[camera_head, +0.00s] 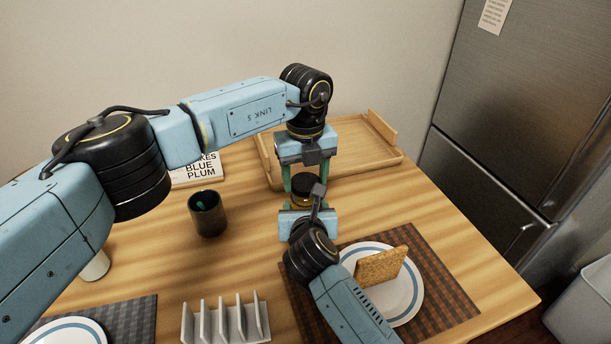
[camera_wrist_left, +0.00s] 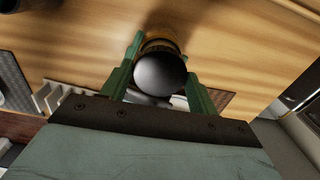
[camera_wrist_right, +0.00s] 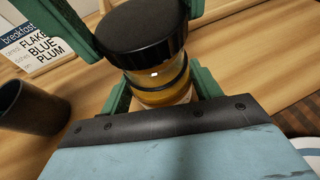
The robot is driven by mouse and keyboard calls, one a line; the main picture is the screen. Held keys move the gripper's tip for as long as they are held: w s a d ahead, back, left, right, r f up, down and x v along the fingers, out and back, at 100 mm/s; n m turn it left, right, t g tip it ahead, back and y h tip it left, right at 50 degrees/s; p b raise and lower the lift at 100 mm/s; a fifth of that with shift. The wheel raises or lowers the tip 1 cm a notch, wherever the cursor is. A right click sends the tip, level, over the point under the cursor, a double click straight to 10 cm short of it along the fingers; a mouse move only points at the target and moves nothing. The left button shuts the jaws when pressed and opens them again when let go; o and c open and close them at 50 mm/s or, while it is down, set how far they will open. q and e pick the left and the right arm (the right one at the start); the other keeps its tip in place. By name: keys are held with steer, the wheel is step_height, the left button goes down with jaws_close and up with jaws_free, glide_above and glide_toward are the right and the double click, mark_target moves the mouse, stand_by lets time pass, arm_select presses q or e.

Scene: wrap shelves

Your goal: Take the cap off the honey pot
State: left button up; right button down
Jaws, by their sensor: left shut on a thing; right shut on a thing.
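The honey pot (camera_head: 300,203) is an amber jar with a black cap (camera_head: 303,183). It is upright between my two grippers at the middle of the table. My left gripper (camera_head: 303,178) points down from above, its green fingers shut on the cap; the cap's dark round top (camera_wrist_left: 160,74) fills the space between them. My right gripper (camera_head: 302,204) comes from the front, shut on the jar's body (camera_wrist_right: 160,92) below the cap (camera_wrist_right: 140,30). No clear gap shows between cap and jar. The jar's base is mostly hidden.
A wooden tray (camera_head: 385,158) lies behind. A dark cup (camera_head: 207,222) stands left of the pot and a white toast rack (camera_head: 226,322) in front. A plate (camera_head: 408,303) with toast (camera_head: 381,267) is on the right mat. A sign (camera_head: 197,169) stands behind the cup.

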mark_target(305, 181)
arm_select(q)
steer(key=shift+r, duration=2)
arm_select(e)
steer(key=shift+c, duration=1.3)
jaws_free()
